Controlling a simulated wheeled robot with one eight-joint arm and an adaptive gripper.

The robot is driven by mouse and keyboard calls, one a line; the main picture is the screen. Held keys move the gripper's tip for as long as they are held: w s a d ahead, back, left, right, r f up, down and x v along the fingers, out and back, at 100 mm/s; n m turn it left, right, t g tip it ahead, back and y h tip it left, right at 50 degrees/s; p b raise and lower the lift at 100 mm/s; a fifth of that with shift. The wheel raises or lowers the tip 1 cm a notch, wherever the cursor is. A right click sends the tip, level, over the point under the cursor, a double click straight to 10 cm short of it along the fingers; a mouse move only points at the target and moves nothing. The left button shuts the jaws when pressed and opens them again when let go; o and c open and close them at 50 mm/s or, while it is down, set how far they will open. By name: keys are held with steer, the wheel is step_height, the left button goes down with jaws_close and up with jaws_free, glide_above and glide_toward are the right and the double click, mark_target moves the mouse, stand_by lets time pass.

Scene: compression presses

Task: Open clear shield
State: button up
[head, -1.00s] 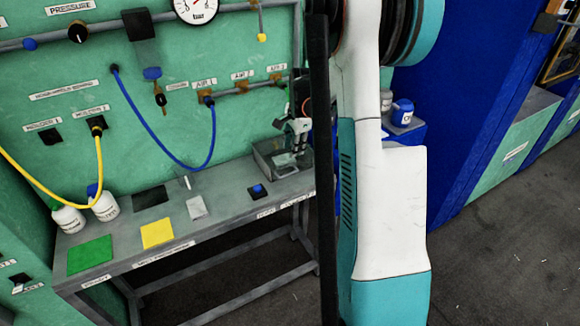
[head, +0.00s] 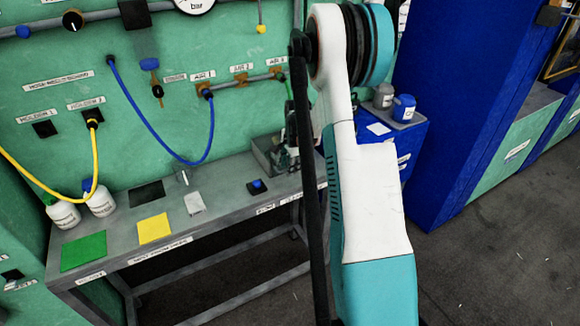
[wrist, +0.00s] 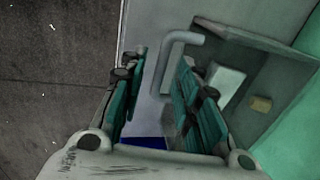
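A grey open-topped box (head: 263,155) stands at the right end of the bench, partly hidden by my arm. In the wrist view it fills the right side, with a grey rim (wrist: 255,40) and a small tan block inside. A bent grey handle (wrist: 168,50) stands at its near side. The clear shield itself is hard to make out. My gripper (wrist: 157,85) is open, its two teal-and-black fingers on either side of the handle's lower part. I cannot tell whether either finger touches it.
The bench (head: 225,215) holds a blue button (head: 257,186), green (head: 84,251) and yellow (head: 154,228) pads, and white bottles (head: 100,200). A blue hose (head: 150,135) hangs on the green wall. A blue cabinet (head: 445,110) stands right. The floor at right is clear.

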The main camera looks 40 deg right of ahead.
jaws_close()
steer(key=shift+r, duration=0.1)
